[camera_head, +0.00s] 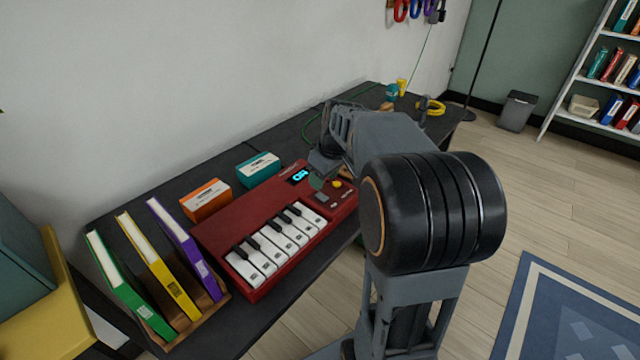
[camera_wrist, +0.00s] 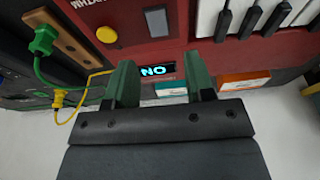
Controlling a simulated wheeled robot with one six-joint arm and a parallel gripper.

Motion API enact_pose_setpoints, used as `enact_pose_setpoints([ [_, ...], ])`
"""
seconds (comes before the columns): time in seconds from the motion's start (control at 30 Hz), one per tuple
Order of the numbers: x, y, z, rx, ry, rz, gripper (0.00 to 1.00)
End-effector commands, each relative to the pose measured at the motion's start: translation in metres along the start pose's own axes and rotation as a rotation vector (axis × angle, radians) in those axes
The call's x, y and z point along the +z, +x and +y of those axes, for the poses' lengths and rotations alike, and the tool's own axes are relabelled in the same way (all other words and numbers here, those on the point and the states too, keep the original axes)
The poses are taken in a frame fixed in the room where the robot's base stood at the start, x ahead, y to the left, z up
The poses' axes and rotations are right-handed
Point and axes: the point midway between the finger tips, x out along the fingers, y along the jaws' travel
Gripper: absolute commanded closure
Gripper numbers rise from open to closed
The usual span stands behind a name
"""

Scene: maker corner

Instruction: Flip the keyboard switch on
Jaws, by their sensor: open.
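The red keyboard (camera_head: 225,234) lies on the dark bench, with white and black keys along its front. Its small display (camera_head: 299,177) glows cyan; in the wrist view the display (camera_wrist: 157,71) reads "NO", or "ON" if turned around. A yellow round button (camera_head: 337,184) and a grey rectangle (camera_head: 322,197) sit on its right part, and both show in the wrist view. I cannot pick out the switch for certain; my fingers cover part of the panel. My gripper (camera_head: 317,181) is open and empty, its green fingers (camera_wrist: 162,62) over the panel on either side of the display.
An orange box (camera_head: 206,199) and a teal box (camera_head: 258,169) stand behind the keyboard. Upright books (camera_head: 130,285) stand in a wooden holder to its left.

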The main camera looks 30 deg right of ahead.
Motion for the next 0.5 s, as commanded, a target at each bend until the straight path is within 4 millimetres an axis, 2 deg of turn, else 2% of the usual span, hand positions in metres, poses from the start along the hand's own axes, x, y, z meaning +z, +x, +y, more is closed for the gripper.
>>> enact_pose_setpoints([
  [0.03,-0.001,-0.015,0.001,0.003,0.001,0.003,0.51],
  [0.2,-0.001,-0.046,0.001,0.003,0.0,0.003,0.51],
  [0.5,0.0,-0.079,0.0,0.001,0.0,0.0,0.51],
])
